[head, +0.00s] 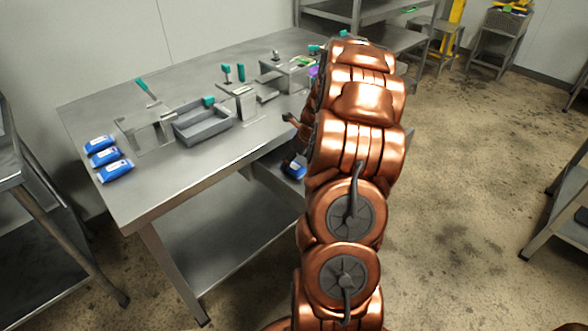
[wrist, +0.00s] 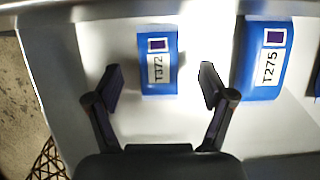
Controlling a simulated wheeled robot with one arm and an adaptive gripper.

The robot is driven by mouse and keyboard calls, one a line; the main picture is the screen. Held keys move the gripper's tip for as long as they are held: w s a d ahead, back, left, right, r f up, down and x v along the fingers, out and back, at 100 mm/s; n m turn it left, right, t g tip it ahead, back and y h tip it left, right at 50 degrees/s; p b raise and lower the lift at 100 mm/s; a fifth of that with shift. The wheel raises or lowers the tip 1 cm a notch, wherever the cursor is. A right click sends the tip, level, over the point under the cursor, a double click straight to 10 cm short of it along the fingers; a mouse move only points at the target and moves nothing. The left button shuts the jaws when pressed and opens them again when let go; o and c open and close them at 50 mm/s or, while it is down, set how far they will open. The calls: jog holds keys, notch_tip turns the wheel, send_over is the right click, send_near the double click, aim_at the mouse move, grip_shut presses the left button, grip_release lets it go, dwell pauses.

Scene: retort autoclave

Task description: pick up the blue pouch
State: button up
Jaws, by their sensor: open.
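In the wrist view my gripper (wrist: 161,74) is open and empty, one dark finger on each side of a blue pouch (wrist: 158,62). This pouch has a white label reading T372 and lies on a pale surface, with gaps between it and both fingers. A second blue pouch (wrist: 263,60), labelled T275, lies to the right, outside the right finger. In the head view a blue pouch (head: 294,168) shows low beside my arm, partly hidden by it. My gripper (head: 290,118) is mostly hidden there by the arm.
Three more blue pouches (head: 105,157) lie at the left end of the steel table (head: 190,175). A grey tray (head: 203,128) and metal fixtures with green handles stand on it. Another blue item is cut off at the wrist view's right edge. Open floor (head: 465,190) lies right.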

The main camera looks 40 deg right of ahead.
aim_at(293, 165)
jog(key=x, duration=0.3)
jog(key=shift+a+f, duration=0.1)
jog(key=c, duration=1.2)
jog(key=shift+c, duration=0.3)
